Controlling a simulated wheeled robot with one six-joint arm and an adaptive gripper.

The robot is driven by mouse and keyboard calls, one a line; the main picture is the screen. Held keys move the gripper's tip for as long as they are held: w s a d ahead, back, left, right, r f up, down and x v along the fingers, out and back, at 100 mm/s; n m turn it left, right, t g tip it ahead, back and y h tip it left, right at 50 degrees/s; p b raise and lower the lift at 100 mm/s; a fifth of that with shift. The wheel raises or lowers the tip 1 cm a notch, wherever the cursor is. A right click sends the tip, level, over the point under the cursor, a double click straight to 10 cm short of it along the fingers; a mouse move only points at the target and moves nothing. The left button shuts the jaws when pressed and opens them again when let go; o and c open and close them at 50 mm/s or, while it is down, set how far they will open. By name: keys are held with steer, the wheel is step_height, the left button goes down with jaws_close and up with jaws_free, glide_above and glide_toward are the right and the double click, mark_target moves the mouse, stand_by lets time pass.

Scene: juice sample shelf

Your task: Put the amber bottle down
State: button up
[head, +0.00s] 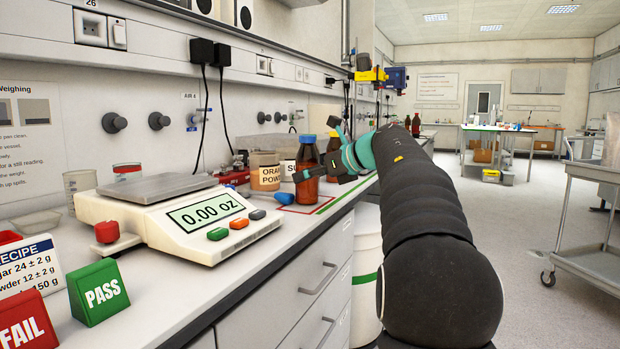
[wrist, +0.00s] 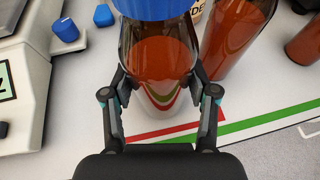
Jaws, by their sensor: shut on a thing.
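The amber bottle (head: 308,172) with a blue cap is upright in the head view, over the red-outlined area (head: 290,210) at the bench's front edge. My gripper (head: 322,173) reaches in from the right and is shut around the bottle's body. In the wrist view my gripper (wrist: 159,88) has one finger on each side of the amber bottle (wrist: 158,62). Red and green tape lines show beneath and through it. I cannot tell whether its base touches the bench.
A second brown bottle (wrist: 236,38) stands close to the right in the wrist view. The scale (head: 170,215), reading 0.00 oz, is left of the bottle. A labelled orange powder jar (head: 265,172) stands behind.

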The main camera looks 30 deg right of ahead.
steer(key=shift+f, duration=0.1)
steer(key=o, duration=1.4)
steer(key=shift+c, duration=0.2)
steer(key=shift+s+d+r, duration=0.1)
steer(key=shift+r, duration=0.15)
steer(key=v, duration=1.1)
steer(key=shift+s, duration=0.3)
steer(key=shift+d, duration=0.15)
